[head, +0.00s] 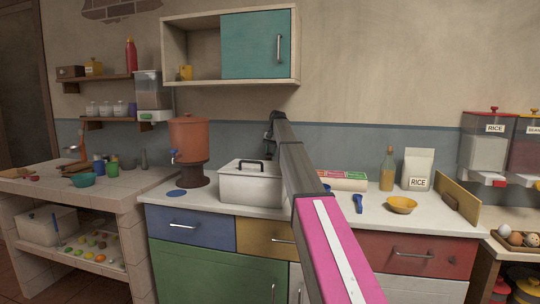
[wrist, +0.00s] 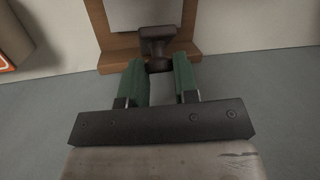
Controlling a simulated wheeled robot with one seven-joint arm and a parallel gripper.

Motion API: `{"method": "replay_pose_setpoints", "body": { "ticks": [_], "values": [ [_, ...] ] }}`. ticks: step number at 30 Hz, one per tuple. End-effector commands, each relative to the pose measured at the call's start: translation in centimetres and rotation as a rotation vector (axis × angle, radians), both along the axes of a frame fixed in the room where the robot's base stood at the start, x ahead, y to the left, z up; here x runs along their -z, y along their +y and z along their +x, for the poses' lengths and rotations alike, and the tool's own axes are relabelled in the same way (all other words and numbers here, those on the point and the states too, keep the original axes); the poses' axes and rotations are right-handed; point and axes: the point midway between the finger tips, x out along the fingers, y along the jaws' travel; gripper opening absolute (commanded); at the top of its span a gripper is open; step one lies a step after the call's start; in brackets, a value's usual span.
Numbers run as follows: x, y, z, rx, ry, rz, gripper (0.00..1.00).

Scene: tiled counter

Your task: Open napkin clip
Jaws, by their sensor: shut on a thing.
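In the wrist view, a wooden holder (wrist: 112,50) bears a pale grey-white sheet or panel (wrist: 136,14). A dark brown knob-like clip (wrist: 158,46) sits at the middle of its near edge. My gripper (wrist: 159,68) has green fingers, one on each side of the clip's narrow near end, and is shut on it. The exact contact is hard to see between the fingertips. In the head view, my gripper (head: 270,128) is a small dark shape beyond the lidded box, near the back wall. My arm hides the clip and holder there.
A white lidded box (head: 250,188) and an orange dispenser (head: 190,140) stand left of my arm. A cabinet (head: 190,22) hangs above.

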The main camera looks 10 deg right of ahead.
Motion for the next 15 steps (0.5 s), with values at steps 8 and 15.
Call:
{"method": "replay_pose_setpoints", "body": {
  "ticks": [8, 15],
  "values": [
    [-0.13, -0.07, 0.15, 0.000, 0.031, 0.013, 0.00],
    [-0.12, -0.08, 0.14, 0.000, 0.030, 0.012, 0.00]
  ]
}}
